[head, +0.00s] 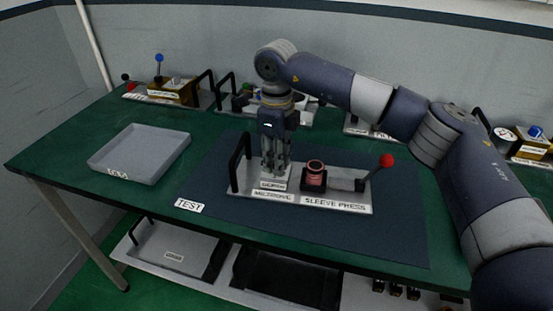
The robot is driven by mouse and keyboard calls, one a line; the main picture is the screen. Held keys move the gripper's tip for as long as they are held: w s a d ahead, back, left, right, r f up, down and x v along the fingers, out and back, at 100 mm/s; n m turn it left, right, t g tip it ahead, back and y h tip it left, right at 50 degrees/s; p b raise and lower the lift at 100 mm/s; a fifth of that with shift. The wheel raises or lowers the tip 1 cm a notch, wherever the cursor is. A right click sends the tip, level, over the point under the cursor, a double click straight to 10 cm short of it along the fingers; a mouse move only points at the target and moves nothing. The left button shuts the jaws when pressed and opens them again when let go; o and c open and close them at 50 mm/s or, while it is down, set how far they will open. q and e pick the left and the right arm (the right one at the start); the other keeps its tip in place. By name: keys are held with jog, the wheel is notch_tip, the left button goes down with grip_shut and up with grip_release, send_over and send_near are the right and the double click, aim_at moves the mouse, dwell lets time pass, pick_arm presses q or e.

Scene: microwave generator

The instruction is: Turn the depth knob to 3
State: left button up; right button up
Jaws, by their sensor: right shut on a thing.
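My right gripper (275,168) points straight down over the left part of the plate. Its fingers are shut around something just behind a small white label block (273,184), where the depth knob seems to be. The fingers hide the knob, so its setting cannot be read. My left gripper is out of view.
A grey tray (176,155) stands at the left of the green table (70,143). A TEST label (189,206) lies on the mat (390,232). Other fixtures, one with a blue-topped lever (159,58), line the back. The mat's right side is clear.

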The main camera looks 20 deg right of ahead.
jog(key=shift+n, duration=0.4)
jog(key=o, duration=1.1)
jog(key=shift+r, duration=0.1)
notch_tip(320, 180, up, 12)
jog(key=shift+f, duration=0.1)
